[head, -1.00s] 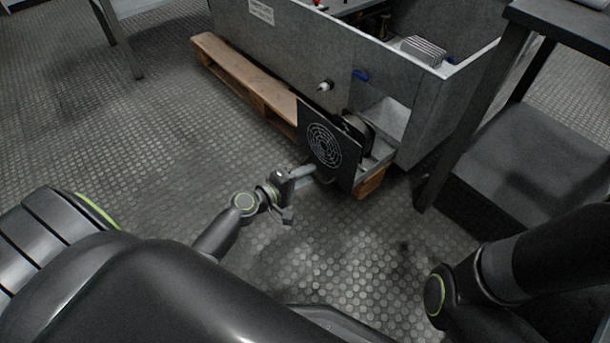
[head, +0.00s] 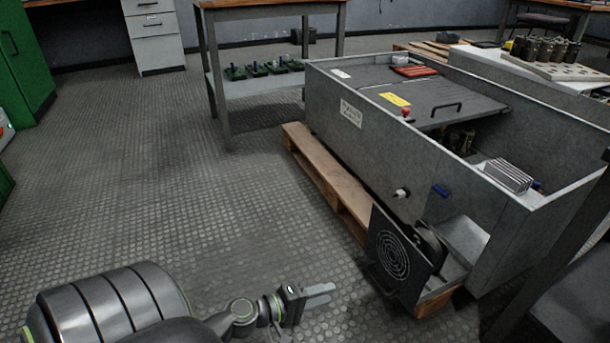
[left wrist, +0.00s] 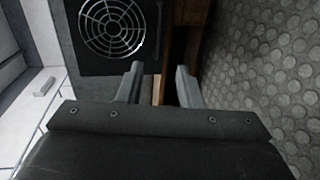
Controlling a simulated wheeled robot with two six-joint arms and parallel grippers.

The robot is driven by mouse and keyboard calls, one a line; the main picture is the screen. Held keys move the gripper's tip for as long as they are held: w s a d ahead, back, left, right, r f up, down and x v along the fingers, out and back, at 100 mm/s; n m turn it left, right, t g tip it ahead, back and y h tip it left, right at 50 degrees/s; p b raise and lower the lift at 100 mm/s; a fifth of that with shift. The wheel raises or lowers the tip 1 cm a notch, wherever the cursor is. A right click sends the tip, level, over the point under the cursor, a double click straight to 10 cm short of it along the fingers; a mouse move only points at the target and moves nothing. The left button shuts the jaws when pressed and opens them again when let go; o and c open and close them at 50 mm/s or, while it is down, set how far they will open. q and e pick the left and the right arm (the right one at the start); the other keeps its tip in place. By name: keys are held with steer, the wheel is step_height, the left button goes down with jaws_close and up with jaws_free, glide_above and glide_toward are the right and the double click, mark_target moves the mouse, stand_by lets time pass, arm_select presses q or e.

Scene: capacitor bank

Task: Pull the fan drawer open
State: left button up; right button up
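The fan drawer (head: 400,257) has a black front panel with a round fan grille. It stands out from the corner of the grey cabinet (head: 390,160), and its metal sides and the dark fan body show behind the panel. My right gripper is out of view.
The cabinet rests on a wooden pallet (head: 325,172). A white knob (head: 401,193) sticks out of the cabinet wall above the drawer. A dark table leg (head: 545,265) stands at the right. The floor (head: 190,215) left of the drawer is clear.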

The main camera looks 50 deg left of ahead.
arm_select(q)
steer(key=v, duration=0.4)
steer(key=shift+s+a+b, duration=0.1)
steer(key=shift+s+b, duration=0.1)
steer(key=shift+b, duration=0.15)
stand_by(0.3)
